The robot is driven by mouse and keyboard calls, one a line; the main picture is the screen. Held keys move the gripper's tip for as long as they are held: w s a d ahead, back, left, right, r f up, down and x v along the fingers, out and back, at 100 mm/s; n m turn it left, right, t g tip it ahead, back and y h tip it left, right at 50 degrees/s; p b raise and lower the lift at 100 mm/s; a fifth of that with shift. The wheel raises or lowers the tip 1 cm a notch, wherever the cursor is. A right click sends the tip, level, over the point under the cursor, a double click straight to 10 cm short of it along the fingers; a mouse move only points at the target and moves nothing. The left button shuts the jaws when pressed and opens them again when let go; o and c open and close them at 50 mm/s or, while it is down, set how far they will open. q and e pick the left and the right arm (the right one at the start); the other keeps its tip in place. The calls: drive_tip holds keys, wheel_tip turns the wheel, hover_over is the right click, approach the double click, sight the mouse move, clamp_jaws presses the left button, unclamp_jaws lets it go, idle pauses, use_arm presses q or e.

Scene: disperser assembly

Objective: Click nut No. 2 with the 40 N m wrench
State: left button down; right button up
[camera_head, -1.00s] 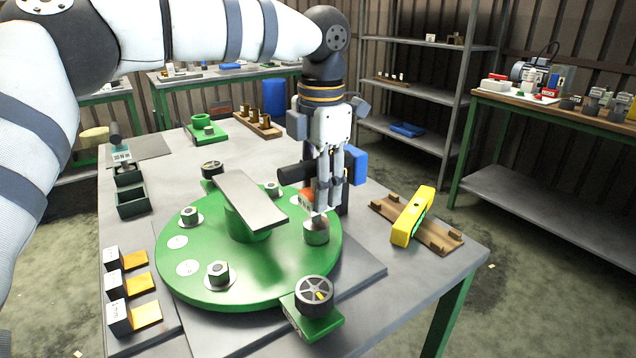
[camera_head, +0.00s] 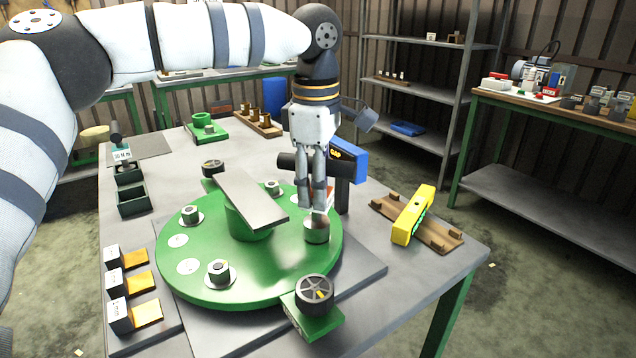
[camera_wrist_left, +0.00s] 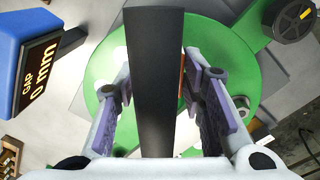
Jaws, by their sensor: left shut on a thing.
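My left gripper (camera_head: 314,208) points down over the right part of the green round turntable (camera_head: 245,285). Its fingers are shut on a dark tool, apparently the wrench (camera_head: 288,162), whose black end sticks out left of the fingers. In the left wrist view the wrench (camera_wrist_left: 156,85) is a long black bar between the two finger pads (camera_wrist_left: 160,112); its label is not readable. Just below the fingertips, a grey metal cylinder (camera_head: 317,232) stands on the turntable; I cannot tell if anything touches it. Hex nuts (camera_head: 190,214) sit on white discs; their numbers are unreadable. My right gripper is not in view.
A blue gap display (camera_head: 350,163) on a dark post stands close behind the gripper, reading 0 mm in the wrist view. A flat grey bar (camera_head: 250,197) tops the turntable's hub. A yellow device (camera_head: 413,215) lies on a wooden rack at the right. A black wheel (camera_head: 315,290) is in front.

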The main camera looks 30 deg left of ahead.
use_arm(q)
drive_tip(key=shift+r, duration=0.2)
drive_tip(key=shift+r, duration=2.4)
